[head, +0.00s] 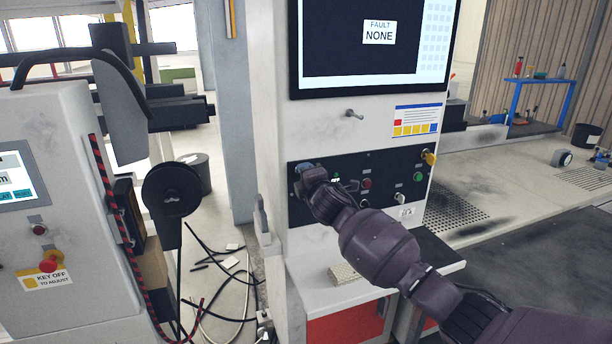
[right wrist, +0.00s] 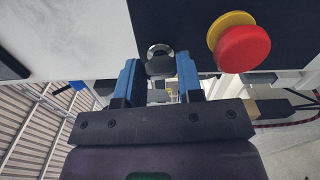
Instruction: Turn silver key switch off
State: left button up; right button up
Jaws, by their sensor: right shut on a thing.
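My right arm reaches across the head view to the dark control panel (head: 350,192) under the screen. My right gripper (head: 303,172), with blue fingers, is at the panel's upper left corner and covers what it holds there. The gripper is shut on this key. Which way the key is turned is hard to tell. My left gripper is not in view.
A red button with a yellow collar (right wrist: 242,48) sits close beside the fingers. The panel also has a yellow knob (head: 429,158) and small buttons. The screen (head: 378,40) reads FAULT NONE. A left cabinet (head: 60,120) and black reel (head: 171,190) stand across a gap with loose cables.

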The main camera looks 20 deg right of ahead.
jog(key=shift+m, duration=0.6)
jog(key=o, duration=0.9)
jog(key=shift+o, duration=0.2)
jog(key=s, duration=1)
jog(key=shift+s+d, duration=0.2)
jog(key=shift+s, duration=0.2)
jog(key=shift+m, duration=0.3)
